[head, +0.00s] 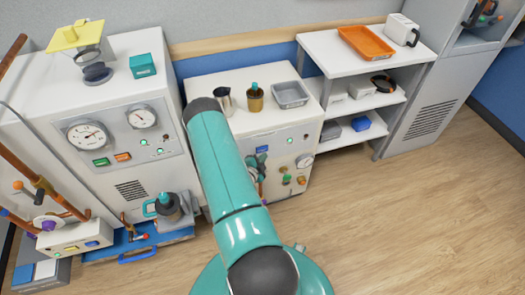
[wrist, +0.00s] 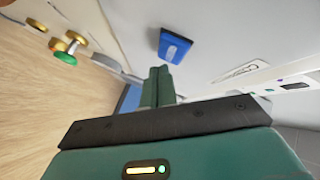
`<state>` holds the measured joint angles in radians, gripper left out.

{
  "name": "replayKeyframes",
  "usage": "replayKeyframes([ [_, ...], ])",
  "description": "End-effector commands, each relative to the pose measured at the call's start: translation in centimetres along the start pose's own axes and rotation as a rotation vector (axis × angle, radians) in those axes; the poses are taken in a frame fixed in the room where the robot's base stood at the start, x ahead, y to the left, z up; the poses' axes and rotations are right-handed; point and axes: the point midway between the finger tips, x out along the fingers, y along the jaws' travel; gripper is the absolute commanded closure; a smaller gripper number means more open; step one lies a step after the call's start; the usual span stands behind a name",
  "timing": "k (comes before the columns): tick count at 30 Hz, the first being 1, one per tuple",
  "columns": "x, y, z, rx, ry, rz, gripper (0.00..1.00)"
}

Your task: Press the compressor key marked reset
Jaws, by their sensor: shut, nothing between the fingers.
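A blue key (wrist: 174,45) sits on a white panel just beyond my fingertips in the wrist view; its marking is too small to read. In the head view a blue key (head: 263,149) shows on the front of the middle white cabinet. My gripper (wrist: 160,70) is shut and empty, its fingers pointing at the panel just below the blue key; I cannot tell whether they touch it. In the head view my gripper (head: 258,164) is partly hidden by my arm. The left cabinet carries a green key (head: 101,162) and an orange key (head: 122,156), labels unreadable.
The middle cabinet top (head: 222,86) holds a metal jug (head: 224,100), a brown pot (head: 255,98) and a grey tray (head: 290,94). Several knobs sit low on its front, and coloured valve handles (wrist: 66,50) show in the wrist view. The wood floor (head: 400,220) at right is clear.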

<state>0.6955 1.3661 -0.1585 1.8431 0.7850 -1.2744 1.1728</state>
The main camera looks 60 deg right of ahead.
Motion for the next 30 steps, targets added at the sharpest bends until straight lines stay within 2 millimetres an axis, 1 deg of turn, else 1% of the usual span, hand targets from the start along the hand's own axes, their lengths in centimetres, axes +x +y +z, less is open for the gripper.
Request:
replayKeyframes([
  [7, -0.2, 0.1, -0.1, -0.001, 0.000, 0.000, 1.00],
  [21, -3.0, 2.2, -2.2, -0.002, 0.000, 0.001, 1.00],
  [25, -3.5, 2.5, -2.5, -0.001, 0.000, -0.001, 1.00],
  [30, -3.5, 2.5, -2.5, 0.000, 0.000, -0.001, 1.00],
])
